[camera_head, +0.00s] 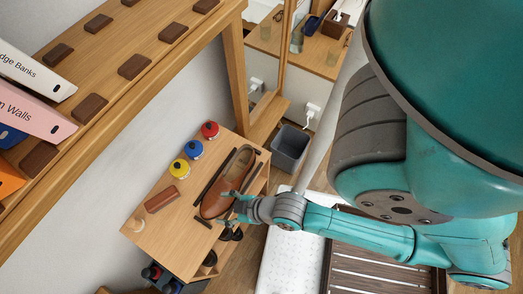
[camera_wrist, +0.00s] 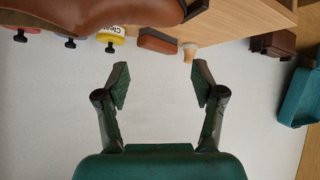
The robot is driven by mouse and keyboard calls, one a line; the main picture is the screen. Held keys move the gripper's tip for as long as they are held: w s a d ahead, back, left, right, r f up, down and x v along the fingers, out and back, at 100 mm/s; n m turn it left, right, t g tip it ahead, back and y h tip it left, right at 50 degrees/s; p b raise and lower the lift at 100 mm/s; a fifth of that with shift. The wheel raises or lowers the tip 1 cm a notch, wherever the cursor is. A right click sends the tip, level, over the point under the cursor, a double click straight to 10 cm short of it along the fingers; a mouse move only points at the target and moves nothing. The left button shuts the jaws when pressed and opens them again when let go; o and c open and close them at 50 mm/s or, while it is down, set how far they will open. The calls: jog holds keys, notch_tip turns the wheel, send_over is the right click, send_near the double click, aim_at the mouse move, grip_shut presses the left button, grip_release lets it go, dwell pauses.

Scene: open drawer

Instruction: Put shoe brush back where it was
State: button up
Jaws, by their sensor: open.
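The shoe brush appears to be the reddish-brown block (camera_head: 161,199) lying on the wooden cabinet top (camera_head: 168,236), left of the brown leather shoe (camera_head: 228,184). In the wrist view the brush (camera_wrist: 158,40) shows at the top, beyond my fingertips and apart from them. My gripper (camera_head: 233,202) is at the right side of the shoe in the head view; whether it touches the shoe is unclear. In the wrist view my gripper (camera_wrist: 161,84) has its two fingers spread, with nothing between them. The shoe (camera_wrist: 110,14) also fills the top left there.
Red (camera_head: 210,130), blue (camera_head: 193,149) and yellow (camera_head: 179,168) round tins stand along the cabinet's wall side. A small pale wooden piece (camera_head: 133,225) stands near the left corner. Dark bars flank the shoe. A grey bin (camera_head: 290,148) and a slatted bench (camera_head: 375,266) lie to the right.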

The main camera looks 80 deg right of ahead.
jog(key=s+r+m+t, duration=0.1)
jog(key=s+r+t, duration=0.3)
jog(key=s+r, duration=0.7)
notch_tip(320, 180, up, 4)
jog(key=shift+s+a+f+m+t, duration=0.15)
jog(key=shift+s+a+m+t, duration=0.15)
jog(key=shift+m, duration=0.1)
